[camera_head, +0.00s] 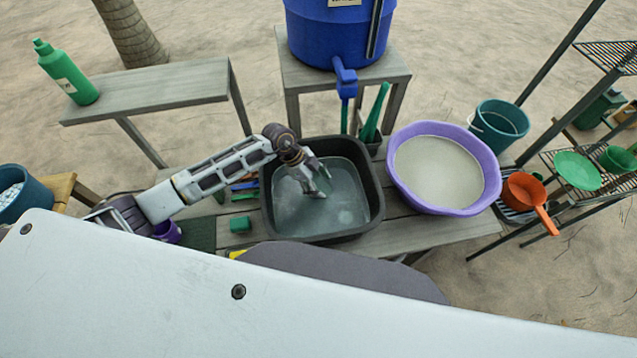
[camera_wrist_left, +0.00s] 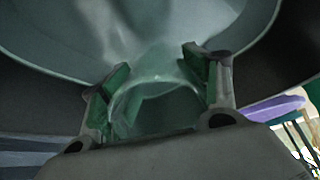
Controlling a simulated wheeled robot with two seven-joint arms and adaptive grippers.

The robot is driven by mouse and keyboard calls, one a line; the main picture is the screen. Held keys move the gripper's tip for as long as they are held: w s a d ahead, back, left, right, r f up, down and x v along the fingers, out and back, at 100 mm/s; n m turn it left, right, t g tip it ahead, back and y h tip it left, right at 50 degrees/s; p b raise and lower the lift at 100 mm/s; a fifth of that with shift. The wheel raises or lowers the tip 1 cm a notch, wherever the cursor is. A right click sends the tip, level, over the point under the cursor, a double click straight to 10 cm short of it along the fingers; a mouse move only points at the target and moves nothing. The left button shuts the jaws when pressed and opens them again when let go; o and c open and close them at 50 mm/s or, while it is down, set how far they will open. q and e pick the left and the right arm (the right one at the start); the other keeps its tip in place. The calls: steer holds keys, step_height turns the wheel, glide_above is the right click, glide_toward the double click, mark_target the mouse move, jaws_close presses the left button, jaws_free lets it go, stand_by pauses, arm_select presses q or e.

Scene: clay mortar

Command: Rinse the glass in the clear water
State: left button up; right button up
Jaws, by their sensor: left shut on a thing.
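My left gripper (camera_head: 316,183) reaches down into the dark grey basin (camera_head: 374,212), which holds greenish, see-through water (camera_head: 345,205). In the left wrist view the gripper (camera_wrist_left: 158,88) is shut on a clear glass (camera_wrist_left: 158,112), with a green-padded finger on each side of it. The glass's round rim faces away from the wrist, toward the basin. In the head view the glass is too faint to make out. I cannot tell how deep it sits in the water. My right gripper is in neither view.
A purple basin (camera_head: 480,203) with pale, cloudy liquid stands right of the dark basin. A blue tank (camera_head: 330,38) with a tap is behind. A green block (camera_head: 240,224) and a purple cup (camera_head: 167,233) lie left. A teal bucket (camera_head: 500,128) stands at right.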

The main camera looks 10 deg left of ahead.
arm_select(q)
steer(key=shift+r+p, duration=0.4)
steer(key=shift+r, duration=0.55)
steer(key=shift+r+p, duration=0.4)
steer(key=shift+r, duration=0.3)
step_height(320, 180, up, 8)
steer(key=shift+r, duration=0.25)
stand_by(0.5)
steer(key=shift+c, duration=0.2)
stand_by(0.5)
